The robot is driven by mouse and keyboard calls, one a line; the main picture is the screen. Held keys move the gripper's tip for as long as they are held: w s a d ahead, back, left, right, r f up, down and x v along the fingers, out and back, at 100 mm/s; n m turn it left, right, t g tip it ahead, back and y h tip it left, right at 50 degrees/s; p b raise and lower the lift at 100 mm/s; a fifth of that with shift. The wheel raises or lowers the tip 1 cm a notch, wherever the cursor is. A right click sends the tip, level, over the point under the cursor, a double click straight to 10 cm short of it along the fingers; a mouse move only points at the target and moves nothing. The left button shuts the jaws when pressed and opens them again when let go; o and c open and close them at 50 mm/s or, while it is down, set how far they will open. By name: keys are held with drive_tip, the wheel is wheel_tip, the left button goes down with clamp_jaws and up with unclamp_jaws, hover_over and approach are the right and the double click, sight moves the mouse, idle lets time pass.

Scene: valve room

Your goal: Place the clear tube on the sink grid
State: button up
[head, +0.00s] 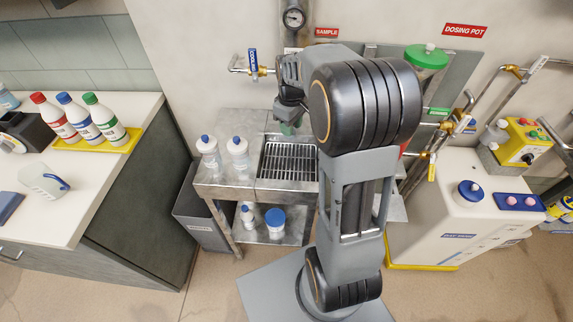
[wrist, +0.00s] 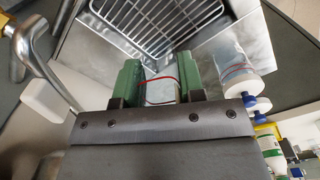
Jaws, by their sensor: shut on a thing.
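The sink grid (head: 290,163) is a dark barred rack set in the steel sink top. It also shows at the top of the wrist view (wrist: 160,18). My gripper (wrist: 160,76) has green finger pads, closed on the clear tube (wrist: 161,91), a see-through piece with a red line across it. In the wrist view the grid lies beyond the fingertips. In the head view my gripper (head: 289,127) is above the back edge of the grid, partly covered by my arm, and the tube cannot be made out there. Whether the tube touches the grid cannot be told.
Two clear blue-capped bottles (head: 239,153) stand on the steel top left of the grid. A tap and pipe (wrist: 35,45) show close at the left of the wrist view. A grey bin (head: 207,222) stands at the left.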

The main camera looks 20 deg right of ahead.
drive_tip(key=f+b, duration=0.1)
drive_tip(key=f, duration=0.1)
drive_tip(key=f+b, duration=0.1)
drive_tip(key=shift+w+f+b, duration=0.2)
drive_tip(key=shift+w+b, duration=0.05)
drive_tip(key=shift+b, duration=0.05)
drive_tip(key=shift+f+b, duration=0.45)
drive_tip(key=shift+f, duration=4.85)
drive_tip(key=shift+f, duration=0.2)
drive_tip(key=o, duration=0.9)
